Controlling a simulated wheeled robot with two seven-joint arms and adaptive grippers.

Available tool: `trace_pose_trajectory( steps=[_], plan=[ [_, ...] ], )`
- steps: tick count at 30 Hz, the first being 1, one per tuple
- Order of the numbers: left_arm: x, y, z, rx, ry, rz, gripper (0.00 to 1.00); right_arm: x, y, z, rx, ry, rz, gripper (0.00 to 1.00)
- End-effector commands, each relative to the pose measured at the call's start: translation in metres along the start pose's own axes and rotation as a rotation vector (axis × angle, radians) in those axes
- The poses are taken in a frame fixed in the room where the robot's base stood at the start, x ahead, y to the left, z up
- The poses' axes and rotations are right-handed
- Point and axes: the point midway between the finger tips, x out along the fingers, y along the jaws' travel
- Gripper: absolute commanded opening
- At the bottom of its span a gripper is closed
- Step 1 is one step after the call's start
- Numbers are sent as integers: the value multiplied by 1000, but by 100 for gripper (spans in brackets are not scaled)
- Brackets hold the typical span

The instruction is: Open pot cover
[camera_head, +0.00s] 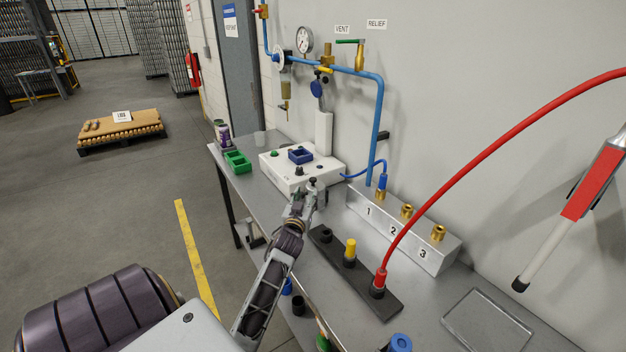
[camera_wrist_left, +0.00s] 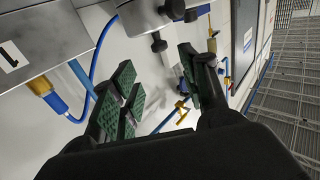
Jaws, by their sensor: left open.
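No part is clearly marked as a pot cover. A white box-shaped unit (camera_head: 278,172) stands on the bench. It carries a blue square holder (camera_head: 300,155), a green knob (camera_head: 274,154) and small black knobs (camera_head: 312,170) at its front right. My left gripper (camera_head: 312,190) is open at the front right corner of this unit, close to the black knobs. In the left wrist view the open fingers (camera_wrist_left: 162,90) point toward the unit (camera_wrist_left: 145,14), and a black knob (camera_wrist_left: 158,43) shows beyond them. Contact cannot be told. My right gripper is not in view.
A green tray (camera_head: 237,162) sits left of the unit. A numbered metal block (camera_head: 390,224) with brass fittings is at right. A black rack (camera_head: 345,282) holds plugs, one with a red hose (camera_head: 455,165). Blue pipes (camera_head: 376,130) run along the wall.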

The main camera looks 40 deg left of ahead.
Motion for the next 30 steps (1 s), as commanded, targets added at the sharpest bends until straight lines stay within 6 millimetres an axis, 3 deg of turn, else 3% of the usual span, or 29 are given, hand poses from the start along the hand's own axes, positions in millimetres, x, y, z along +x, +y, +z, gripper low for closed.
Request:
trace_pose_trajectory(
  steps=[30],
  plan=[
    [94,0,-2,1,1,-1,45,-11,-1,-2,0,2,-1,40]
  ],
)
